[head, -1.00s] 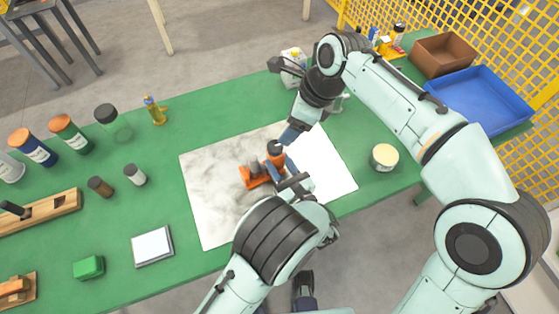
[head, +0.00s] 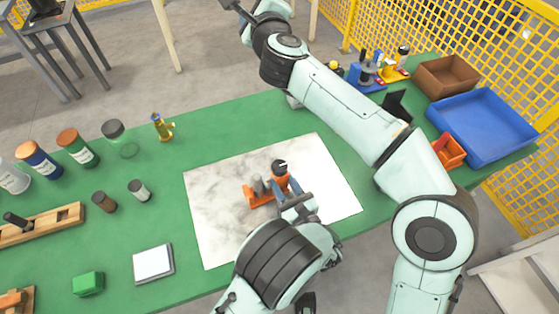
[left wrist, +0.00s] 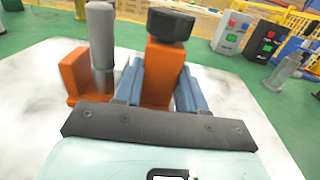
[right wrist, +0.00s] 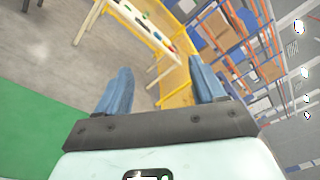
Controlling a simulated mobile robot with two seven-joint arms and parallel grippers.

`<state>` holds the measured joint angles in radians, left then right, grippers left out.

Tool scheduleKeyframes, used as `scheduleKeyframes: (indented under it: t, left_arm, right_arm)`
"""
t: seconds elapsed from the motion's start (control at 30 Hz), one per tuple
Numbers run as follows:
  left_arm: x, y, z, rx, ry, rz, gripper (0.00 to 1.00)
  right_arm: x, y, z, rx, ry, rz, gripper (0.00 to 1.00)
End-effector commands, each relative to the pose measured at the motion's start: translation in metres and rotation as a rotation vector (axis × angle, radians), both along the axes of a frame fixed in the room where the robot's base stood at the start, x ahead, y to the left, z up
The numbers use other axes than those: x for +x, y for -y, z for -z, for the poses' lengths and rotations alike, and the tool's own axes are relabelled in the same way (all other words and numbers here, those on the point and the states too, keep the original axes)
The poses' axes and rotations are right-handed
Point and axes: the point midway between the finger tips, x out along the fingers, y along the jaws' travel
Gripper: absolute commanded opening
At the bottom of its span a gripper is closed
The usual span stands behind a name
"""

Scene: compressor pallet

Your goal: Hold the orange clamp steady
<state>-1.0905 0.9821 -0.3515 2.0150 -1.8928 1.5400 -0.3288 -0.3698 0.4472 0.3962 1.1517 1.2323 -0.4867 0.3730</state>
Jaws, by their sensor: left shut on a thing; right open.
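The orange clamp (head: 262,193) stands on the marbled white sheet in the middle of the green table. It has an orange base, a grey cylinder and an upright orange part with a black top. In the left wrist view, the blue fingers of my left gripper (left wrist: 160,85) are shut on the upright orange part of the clamp (left wrist: 162,60). My right gripper (right wrist: 163,88) is open and empty. It is raised beyond the table's far edge, near the top of the head view, far from the clamp.
The white sheet (head: 225,220) is otherwise mostly bare. Several jars and small bottles stand at left, with a wooden block (head: 50,222) and green box (head: 88,284) nearer. A blue tray (head: 485,125), brown bin (head: 447,76) and small orange bin (head: 448,151) stand at right.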

Motion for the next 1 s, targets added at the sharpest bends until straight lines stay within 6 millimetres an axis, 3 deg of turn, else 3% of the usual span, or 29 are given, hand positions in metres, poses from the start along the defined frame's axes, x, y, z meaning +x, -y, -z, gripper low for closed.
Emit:
scheduleKeyframes:
  t: [0.13,0.27,0.4,0.5,0.73,0.87,1.0]
  left_arm:
    - [0.0,0.0,0.0,0.0,0.001,0.0,0.0]
    - [0.0,0.0,0.0,0.0,0.001,0.0,0.0]
    - [0.0,0.0,0.0,0.0,0.001,0.0,0.0]
    - [0.0,0.0,0.0,0.0,0.001,0.0,0.0]
    - [0.0,0.0,0.0,0.0,0.001,0.0,0.0]
    - [0.0,0.0,0.0,0.0,0.001,0.0,0.0]
    - [0.0,0.0,0.0,0.0,0.001,0.0,0.0]
  right_arm:
    - [0.003,0.031,0.041,-0.116,-0.206,0.172,0.69]
    - [-0.015,0.046,0.089,-0.264,-0.47,0.219,0.69]
    - [-0.054,0.049,0.139,-0.451,-0.791,0.124,0.69]
    - [-0.09,0.045,0.164,-0.584,-0.998,-0.029,0.69]
    - [-0.158,0.038,0.184,-0.79,-1.274,-0.423,0.69]
    - [-0.176,0.037,0.186,-0.84,-1.324,-0.546,0.69]
    - [-0.18,0.037,0.194,-0.856,-1.337,-0.58,0.69]
